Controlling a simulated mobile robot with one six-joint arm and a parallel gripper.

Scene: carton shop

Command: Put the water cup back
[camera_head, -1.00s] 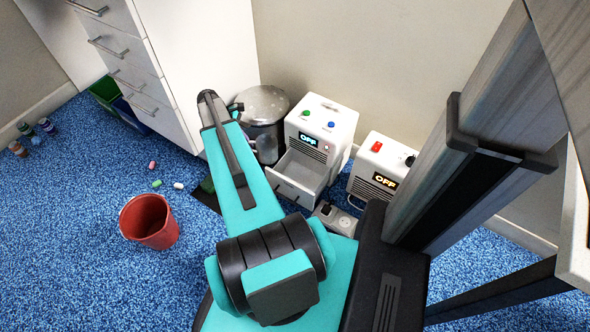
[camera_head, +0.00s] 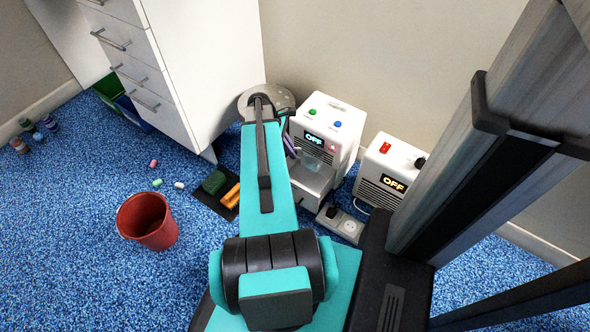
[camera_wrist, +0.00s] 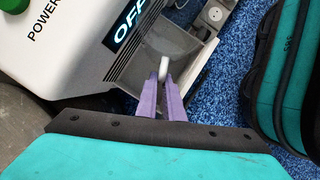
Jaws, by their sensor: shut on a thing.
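The clear water cup (camera_wrist: 174,44) is at the fingertips in the wrist view, with a pale handle-like part between them. My gripper (camera_wrist: 164,78) has purple fingers shut on that part. The cup also shows faintly in the head view (camera_head: 313,164), over the pulled-out tray (camera_head: 320,183) of the white machine (camera_head: 327,113). The machine has an OFF display and green and blue buttons. I cannot tell whether the cup touches the tray floor. In the head view my arm hides most of the gripper.
A second white OFF box (camera_head: 388,170) stands to the right, with a power strip (camera_head: 343,223) in front. A metal bin (camera_head: 282,98) is behind my arm. A dark mat (camera_head: 208,192) with green and orange items and a red bucket (camera_head: 148,221) lie left on blue carpet.

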